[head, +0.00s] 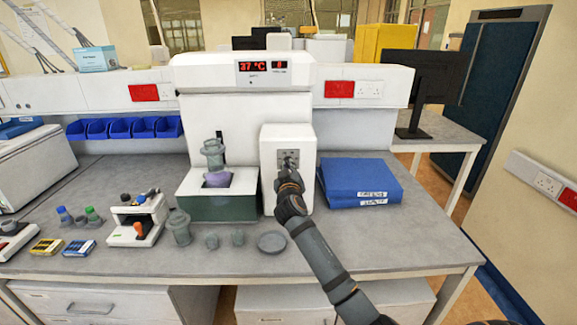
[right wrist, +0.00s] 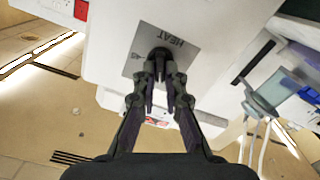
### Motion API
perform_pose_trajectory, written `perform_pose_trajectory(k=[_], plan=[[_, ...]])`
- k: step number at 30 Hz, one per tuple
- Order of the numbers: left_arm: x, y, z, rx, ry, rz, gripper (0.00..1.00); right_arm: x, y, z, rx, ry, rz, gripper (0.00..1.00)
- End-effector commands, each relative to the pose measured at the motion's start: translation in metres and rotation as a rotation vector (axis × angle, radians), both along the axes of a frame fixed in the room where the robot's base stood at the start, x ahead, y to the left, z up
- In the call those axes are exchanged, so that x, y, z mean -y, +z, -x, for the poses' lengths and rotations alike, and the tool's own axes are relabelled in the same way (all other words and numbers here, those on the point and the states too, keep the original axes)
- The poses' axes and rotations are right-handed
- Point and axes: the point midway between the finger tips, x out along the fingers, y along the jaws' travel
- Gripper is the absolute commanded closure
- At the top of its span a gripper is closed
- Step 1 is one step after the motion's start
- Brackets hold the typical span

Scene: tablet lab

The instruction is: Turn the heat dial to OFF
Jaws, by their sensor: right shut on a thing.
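The heat dial (right wrist: 160,54) is a dark knob on a grey plate (right wrist: 141,62) marked HEAT in the right wrist view. In the head view the plate (head: 288,154) is on the front of a white box (head: 272,185) at the right of the apparatus. My right gripper (right wrist: 160,74) is shut on the dial, with one finger on each side. In the head view my right gripper (head: 289,168) covers most of the dial, so its pointer setting cannot be read. The display (head: 262,66) above reads 37 °C in red. My left gripper is out of view.
A blue binder stack (head: 358,181) lies just right of the white box. A grey vessel (head: 213,155) with purple contents stands in the green-fronted bath (head: 214,208) to the left. A round grey dish (head: 271,242) and small containers sit in front. The right front bench is clear.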

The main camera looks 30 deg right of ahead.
Motion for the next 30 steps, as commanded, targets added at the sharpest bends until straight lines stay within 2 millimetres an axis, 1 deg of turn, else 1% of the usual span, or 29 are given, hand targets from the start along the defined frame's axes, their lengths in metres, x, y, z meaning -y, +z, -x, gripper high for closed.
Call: perform_pose_trajectory(k=[18,24,30], plan=[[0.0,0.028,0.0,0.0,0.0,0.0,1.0,-0.001,0.0,-0.001,-0.301,0.001,0.486,1.0],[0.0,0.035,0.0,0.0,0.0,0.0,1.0,-0.002,-0.002,-0.001,-0.379,0.001,0.611,1.0],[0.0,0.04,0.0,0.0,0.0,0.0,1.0,-0.002,-0.003,-0.001,-0.432,0.001,0.699,1.0]])
